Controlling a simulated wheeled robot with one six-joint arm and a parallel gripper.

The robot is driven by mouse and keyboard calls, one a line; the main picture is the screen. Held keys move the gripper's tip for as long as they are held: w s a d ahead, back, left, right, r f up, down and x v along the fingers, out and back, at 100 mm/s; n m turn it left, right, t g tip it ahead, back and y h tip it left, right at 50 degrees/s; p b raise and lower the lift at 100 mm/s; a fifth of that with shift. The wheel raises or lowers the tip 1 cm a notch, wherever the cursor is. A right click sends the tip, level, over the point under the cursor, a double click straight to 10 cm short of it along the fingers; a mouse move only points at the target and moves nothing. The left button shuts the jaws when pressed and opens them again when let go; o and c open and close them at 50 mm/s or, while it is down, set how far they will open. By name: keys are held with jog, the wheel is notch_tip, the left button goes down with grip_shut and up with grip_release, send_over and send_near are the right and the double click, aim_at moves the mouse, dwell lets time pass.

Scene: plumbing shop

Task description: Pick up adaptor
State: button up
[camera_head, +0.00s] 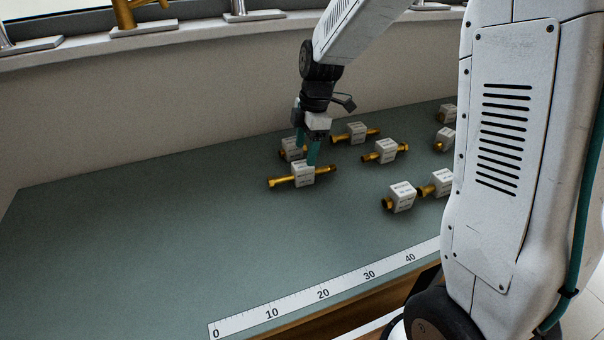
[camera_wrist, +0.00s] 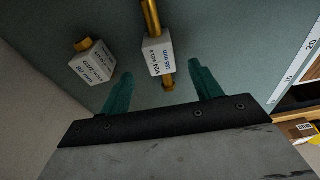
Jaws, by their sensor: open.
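Several brass fittings with white printed label blocks lie on the green-grey bench top; I cannot tell from the labels which is the adaptor. My gripper (camera_head: 307,155) is open and empty, pointing down, with teal fingers at the nearest-left fitting (camera_head: 304,174). In the wrist view that fitting's label block (camera_wrist: 158,56) shows just beyond and between the two fingertips (camera_wrist: 162,74), its brass ends above and below. No grip on it shows. A second fitting lies just behind, partly hidden by the fingers in the head view; its label block (camera_wrist: 94,62) is left of the left finger in the wrist view.
Other labelled fittings lie to the right: one (camera_head: 356,132) behind, one (camera_head: 386,151) mid-bench, one (camera_head: 401,197) nearer the front, more beside my arm. A ruler strip (camera_head: 322,293) runs along the front edge. The bench's left side (camera_head: 130,240) is clear. A wall (camera_head: 180,110) stands behind.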

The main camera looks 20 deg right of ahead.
aim_at(303, 164)
jog(key=f, duration=0.4)
jog(key=a+f, duration=0.1)
jog(key=shift+f, duration=0.4)
jog(key=c, duration=1.2)
